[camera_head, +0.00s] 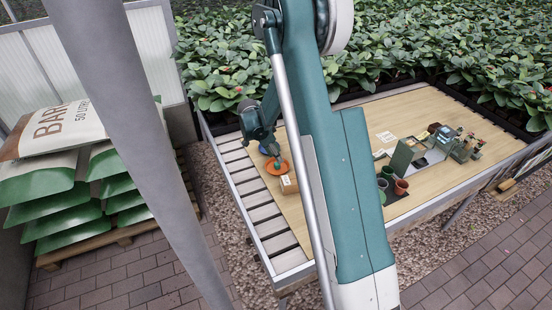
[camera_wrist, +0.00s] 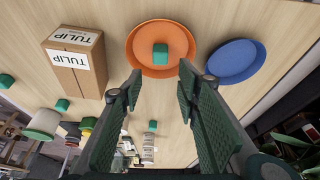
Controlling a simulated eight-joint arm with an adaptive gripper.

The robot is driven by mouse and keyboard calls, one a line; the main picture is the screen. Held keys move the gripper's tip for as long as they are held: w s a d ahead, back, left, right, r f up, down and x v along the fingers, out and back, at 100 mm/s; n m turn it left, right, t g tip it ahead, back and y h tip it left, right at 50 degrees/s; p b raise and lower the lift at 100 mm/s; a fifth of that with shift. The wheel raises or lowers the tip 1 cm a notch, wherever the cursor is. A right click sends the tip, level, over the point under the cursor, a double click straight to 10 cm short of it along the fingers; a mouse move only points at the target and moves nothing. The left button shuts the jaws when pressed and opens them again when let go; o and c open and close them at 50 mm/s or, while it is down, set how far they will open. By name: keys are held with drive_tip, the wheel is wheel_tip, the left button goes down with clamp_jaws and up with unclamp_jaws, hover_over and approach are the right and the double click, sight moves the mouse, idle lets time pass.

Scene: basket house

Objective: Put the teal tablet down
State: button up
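A teal tablet (camera_wrist: 160,53), a small block, appears to lie on the orange plate (camera_wrist: 142,67) in the wrist view. My gripper (camera_wrist: 160,76) is open, its two green ribbed fingers well apart with nothing between them. The tablet is beyond the fingertips, and neither finger appears to touch it. In the head view my gripper (camera_head: 264,146) is above the orange plate (camera_head: 269,166) at the left end of the wooden table; the tablet cannot be made out there.
A blue plate (camera_wrist: 231,62) is right of the orange one. A cardboard TULIP box (camera_wrist: 86,75) stands left. Other small teal pieces (camera_wrist: 62,104) lie on the table (camera_head: 330,109). Pots (camera_head: 400,187) and clutter (camera_head: 465,147) occupy its right part.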

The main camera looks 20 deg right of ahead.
sight(276, 164)
drive_tip(key=shift+r+p, duration=0.3)
drive_tip(key=shift+r, duration=1.05)
drive_tip(key=shift+s+a+r, duration=0.1)
drive_tip(key=shift+r, duration=0.3)
drive_tip(key=s+a+r+n+t+y, duration=0.15)
drive_tip(key=s+a+r+n, duration=0.3)
drive_tip(key=s+r, duration=0.55)
drive_tip(key=s+a+r+n+t+y, duration=0.15)
drive_tip(key=s+a+r+n, duration=0.35)
drive_tip(key=r, duration=0.8)
drive_tip(key=s+a+r+n+t, duration=0.1)
drive_tip(key=s+a+n, duration=0.1)
drive_tip(key=s, duration=0.6)
drive_tip(key=s+a+r+n+t+y, duration=0.1)
drive_tip(key=s+a+r+n, duration=0.1)
drive_tip(key=s, duration=0.6)
drive_tip(key=s+a+r+n+t, duration=0.1)
drive_tip(key=s+a+n, duration=0.3)
drive_tip(key=s, duration=0.5)
drive_tip(key=shift+a+r+t+y+b, duration=0.3)
drive_tip(key=shift+a+r+t, duration=0.1)
drive_tip(key=shift+t, duration=0.2)
